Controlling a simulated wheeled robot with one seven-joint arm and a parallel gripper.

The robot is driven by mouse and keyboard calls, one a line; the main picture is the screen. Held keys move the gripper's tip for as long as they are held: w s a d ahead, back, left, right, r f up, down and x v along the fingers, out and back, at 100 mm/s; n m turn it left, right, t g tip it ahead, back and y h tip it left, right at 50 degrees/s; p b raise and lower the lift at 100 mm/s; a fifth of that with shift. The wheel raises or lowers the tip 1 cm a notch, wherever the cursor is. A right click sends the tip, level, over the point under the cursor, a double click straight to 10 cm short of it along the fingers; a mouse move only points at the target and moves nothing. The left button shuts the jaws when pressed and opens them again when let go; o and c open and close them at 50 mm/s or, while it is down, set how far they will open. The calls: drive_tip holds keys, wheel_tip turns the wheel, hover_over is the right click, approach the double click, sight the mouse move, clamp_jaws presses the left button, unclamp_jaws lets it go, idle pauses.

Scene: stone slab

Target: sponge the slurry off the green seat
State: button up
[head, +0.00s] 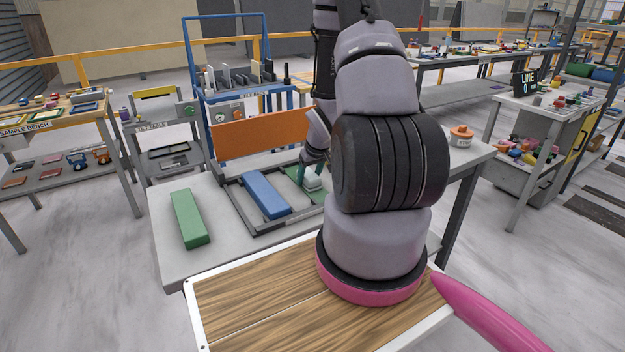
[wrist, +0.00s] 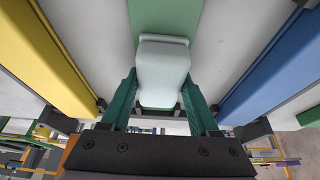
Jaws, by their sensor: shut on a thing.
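My gripper (head: 313,174) is shut on a pale, whitish sponge (head: 313,185), low over the grey slab table. In the wrist view the sponge (wrist: 162,66) sits between the two teal fingers (wrist: 160,84). The green seat (head: 299,174) is a flat green strip right under the sponge, largely hidden by it and my arm. In the wrist view the seat (wrist: 166,14) shows beyond the sponge. I cannot tell whether the sponge touches it. I can make out no slurry on the part that shows.
A blue bar (head: 264,194) lies in a grey frame left of the seat; a yellow bar (wrist: 42,52) flanks its other side. A loose green block (head: 188,217) lies at the table's left. An orange panel (head: 262,134) stands behind. An orange-topped item (head: 461,135) sits right.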

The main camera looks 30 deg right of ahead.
sight(294, 171)
drive_tip(key=shift+w+a, duration=0.2)
drive_tip(key=shift+w, duration=4)
drive_tip(key=shift+r, duration=0.1)
drive_tip(key=shift+w+r, duration=0.2)
drive_tip(key=shift+r, duration=0.1)
drive_tip(key=shift+s+r, duration=0.15)
drive_tip(key=shift+r, duration=2.4)
drive_tip(key=shift+r, duration=1.5)
